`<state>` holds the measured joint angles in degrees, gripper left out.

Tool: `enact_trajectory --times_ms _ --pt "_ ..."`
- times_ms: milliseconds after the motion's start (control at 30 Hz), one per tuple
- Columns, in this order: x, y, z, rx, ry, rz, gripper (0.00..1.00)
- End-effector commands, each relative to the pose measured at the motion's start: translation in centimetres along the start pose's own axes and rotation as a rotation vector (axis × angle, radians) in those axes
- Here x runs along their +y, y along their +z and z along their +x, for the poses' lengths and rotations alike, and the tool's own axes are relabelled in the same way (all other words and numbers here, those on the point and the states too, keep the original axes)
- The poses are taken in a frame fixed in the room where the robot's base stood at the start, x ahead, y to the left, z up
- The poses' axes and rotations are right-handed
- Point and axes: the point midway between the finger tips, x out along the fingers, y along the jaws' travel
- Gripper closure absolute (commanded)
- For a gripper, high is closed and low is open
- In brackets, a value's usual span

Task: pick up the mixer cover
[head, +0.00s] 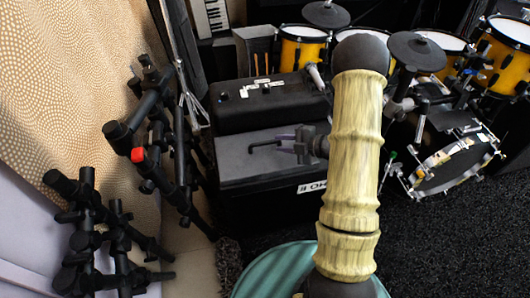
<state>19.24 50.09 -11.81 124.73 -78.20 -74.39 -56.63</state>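A black, soft-edged block (267,103) with small items on its top lies behind a flat dark grey panel (245,163). I cannot tell for sure which of the two is the mixer cover. My arm, with pale wood-like links and dark joints, rises from the bottom centre and hides the right side of this area. A small purple-grey clamp-like part (303,146), which looks like my gripper, shows just left of the arm above the panel. A thin black hooked rod lies left of it. Its fingers are too small and partly hidden to read.
Black stands with bars (160,150) crowd the left by a patterned curtain (70,60). A yellow drum kit (303,48) fills the back and right. A black box with a white label (312,187) is under the panel. Dark carpet (450,240) is open at lower right.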

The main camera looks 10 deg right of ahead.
Motion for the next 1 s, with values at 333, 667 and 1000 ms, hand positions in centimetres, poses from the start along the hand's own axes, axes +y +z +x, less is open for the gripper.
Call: enact_trajectory --times_ms 333,667,1000 --pt "0.0 0.0 0.4 0.0 0.0 0.0 0.75" --pt "-0.6 -0.1 4.2 0.003 -0.001 -0.002 0.75" --pt "-0.3 -0.1 5.5 -0.001 0.001 0.001 0.75"
